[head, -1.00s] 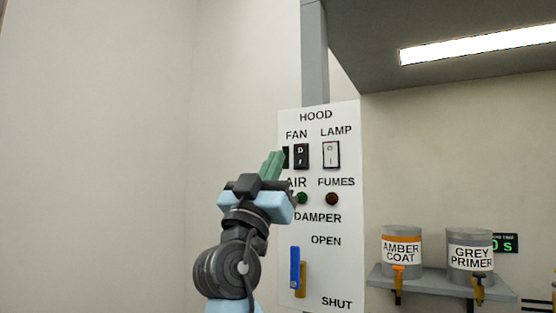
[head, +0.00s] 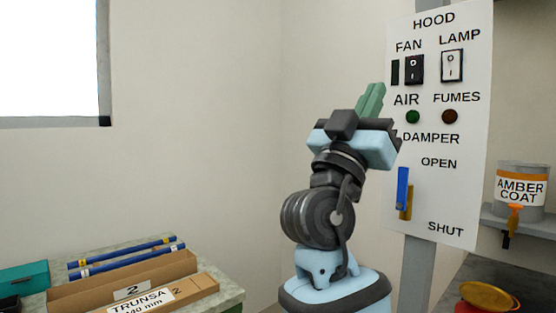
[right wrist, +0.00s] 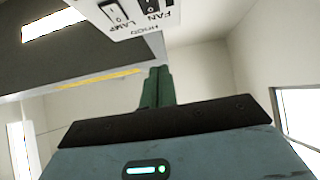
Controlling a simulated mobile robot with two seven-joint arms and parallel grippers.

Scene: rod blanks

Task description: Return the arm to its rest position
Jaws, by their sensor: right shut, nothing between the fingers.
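My right gripper (head: 371,101) stands in front of the wall, left of the white hood panel (head: 440,190) in the head view. Its green fingers are shut together with nothing between them, and they point up. A gap of wall shows between the fingers and the fan switch (head: 414,69). In the right wrist view the shut fingers (right wrist: 157,88) point toward the panel's switches, which appear upside down at the top. My left gripper is not in view.
The panel also has a lamp switch (head: 452,66), a green air light (head: 412,117), a dark fumes light (head: 450,117) and a blue damper handle (head: 402,188). An amber coat can (head: 521,190) sits on a shelf at right. A bench at lower left holds blue rods (head: 125,258) and a cardboard box (head: 170,292).

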